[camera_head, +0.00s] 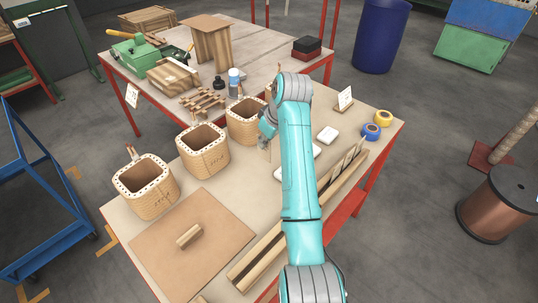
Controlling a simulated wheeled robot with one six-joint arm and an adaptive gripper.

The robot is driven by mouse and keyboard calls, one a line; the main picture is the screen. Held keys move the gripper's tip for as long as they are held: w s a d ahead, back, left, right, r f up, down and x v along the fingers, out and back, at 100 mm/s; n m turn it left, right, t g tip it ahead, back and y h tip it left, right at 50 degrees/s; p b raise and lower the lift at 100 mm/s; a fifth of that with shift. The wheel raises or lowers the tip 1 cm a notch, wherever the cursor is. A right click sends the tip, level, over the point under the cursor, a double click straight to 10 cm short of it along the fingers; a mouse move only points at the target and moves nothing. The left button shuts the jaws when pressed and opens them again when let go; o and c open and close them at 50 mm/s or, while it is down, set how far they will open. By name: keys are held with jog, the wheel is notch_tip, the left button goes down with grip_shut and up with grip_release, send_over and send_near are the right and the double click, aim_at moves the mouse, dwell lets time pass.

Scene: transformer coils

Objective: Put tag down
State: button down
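My gripper (266,141) is low over the near table, just right of the third coil. My arm hides part of it, and its fingers are too small to tell open from shut. A small pale piece shows at its fingertips; I cannot tell whether it is a held tag. A white tag card (345,98) stands at the table's far right. Three square wound coils stand in a row: near left (154,203), middle (208,159) and far (247,132).
A brown board (190,262) with a small wooden block (188,236) lies at the front left. Yellow (384,118) and blue (371,131) tape rolls sit at the right edge. A cluttered second table stands behind.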

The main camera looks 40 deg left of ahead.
jog(key=shift+f, duration=3.9)
jog(key=shift+f, duration=0.55)
jog(key=c, duration=1.3)
grip_release()
jog(key=shift+r, duration=0.1)
jog(key=shift+r, duration=0.25)
jog(key=v, duration=1.2)
jog(key=shift+r, duration=0.3)
